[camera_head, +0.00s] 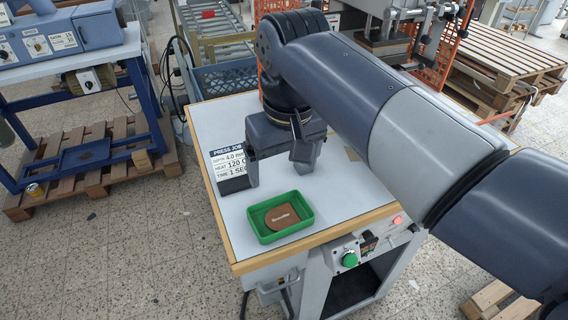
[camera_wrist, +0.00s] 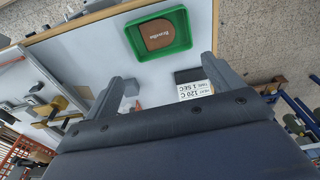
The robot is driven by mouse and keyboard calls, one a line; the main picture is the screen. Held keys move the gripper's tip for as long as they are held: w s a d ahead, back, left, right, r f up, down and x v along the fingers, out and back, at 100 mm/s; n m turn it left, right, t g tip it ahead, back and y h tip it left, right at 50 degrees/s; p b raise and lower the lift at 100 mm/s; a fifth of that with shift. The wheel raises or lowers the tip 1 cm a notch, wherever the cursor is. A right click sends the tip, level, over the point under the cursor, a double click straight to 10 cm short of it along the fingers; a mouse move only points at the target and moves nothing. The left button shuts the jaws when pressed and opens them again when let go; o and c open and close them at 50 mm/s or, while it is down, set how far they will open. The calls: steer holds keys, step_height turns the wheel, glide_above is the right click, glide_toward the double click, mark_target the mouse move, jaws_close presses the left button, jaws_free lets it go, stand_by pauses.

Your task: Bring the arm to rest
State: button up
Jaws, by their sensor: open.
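My gripper (camera_head: 277,172) is open and empty above the white table (camera_head: 206,126), behind the green tray; its two fingers also show apart in the wrist view (camera_wrist: 167,80). The green tray (camera_head: 306,225) lies near the table's front edge and shows in the wrist view (camera_wrist: 186,45). My arm crosses the right half of the head view and hides part of the table.
A press job card (camera_head: 229,160) stands left of the gripper. Behind the table are a blue crate (camera_head: 224,76) and orange mesh (camera_head: 353,62). A blue bench (camera_head: 60,68) stands left, with wooden pallets (camera_head: 508,50) back right. A green button (camera_head: 349,260) sits on the front panel.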

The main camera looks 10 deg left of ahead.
steer(key=shift+f, duration=0.1)
steer(key=f, duration=0.6)
steer(key=w+f, duration=0.1)
steer(key=f, duration=0.2)
steer(key=shift+a+f, duration=0.3)
steer(key=shift+f, duration=0.2)
step_height(320, 180, up, 5)
steer(key=p, duration=0.3)
steer(key=shift+f, duration=0.2)
steer(key=shift+f, duration=0.1)
